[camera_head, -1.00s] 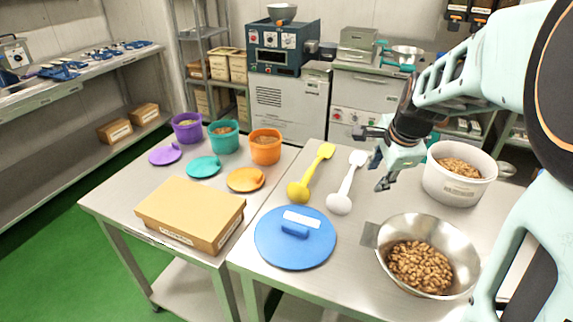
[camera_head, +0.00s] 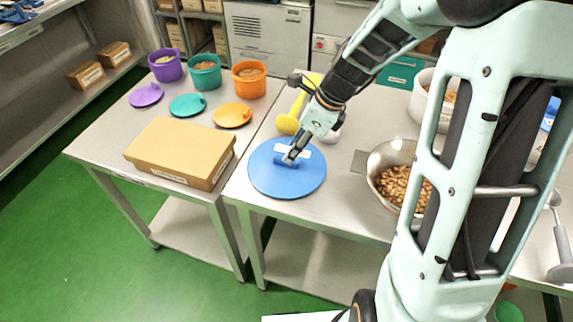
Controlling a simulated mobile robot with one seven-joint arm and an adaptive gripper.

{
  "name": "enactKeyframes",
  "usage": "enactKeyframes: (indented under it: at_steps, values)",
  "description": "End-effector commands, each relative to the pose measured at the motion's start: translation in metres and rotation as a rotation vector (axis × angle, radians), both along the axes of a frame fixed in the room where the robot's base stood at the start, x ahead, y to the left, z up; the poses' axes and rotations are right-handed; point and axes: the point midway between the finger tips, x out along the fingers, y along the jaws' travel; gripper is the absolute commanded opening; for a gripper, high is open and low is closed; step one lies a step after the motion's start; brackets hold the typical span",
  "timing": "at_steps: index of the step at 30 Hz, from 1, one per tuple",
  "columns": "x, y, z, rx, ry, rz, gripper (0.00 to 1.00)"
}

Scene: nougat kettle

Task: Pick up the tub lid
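The large round blue lid (camera_head: 265,181) lies flat near the front left corner of the right-hand steel table, with a raised bar handle (camera_head: 284,158) and a white label. My gripper (camera_head: 291,157) comes down from the upper right, its fingertips at the handle. The fingers partly cover the handle and label, and I cannot tell whether they are closed on it. The white tub (camera_head: 421,100) stands behind my arm, partly hidden. Three smaller lids, purple (camera_head: 146,96), teal (camera_head: 187,106) and orange (camera_head: 232,116), lie on the left-hand table.
A cardboard box (camera_head: 178,152) is left of the blue lid. A steel bowl of nuts (camera_head: 385,160) is to its right, partly behind my arm. A yellow spatula (camera_head: 287,122) lies behind the lid. Purple, teal and orange tubs (camera_head: 249,81) stand at the back left.

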Motion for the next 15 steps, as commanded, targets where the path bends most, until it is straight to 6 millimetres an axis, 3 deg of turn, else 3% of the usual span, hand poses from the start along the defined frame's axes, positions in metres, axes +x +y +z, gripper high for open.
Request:
enactKeyframes:
  at_steps: [6, 15]
  values:
    - [0.004, 0.011, -0.031, 0.000, 0.003, 0.000, 0.35]
    - [0.006, 0.014, -0.038, 0.000, -0.001, 0.000, 0.35]
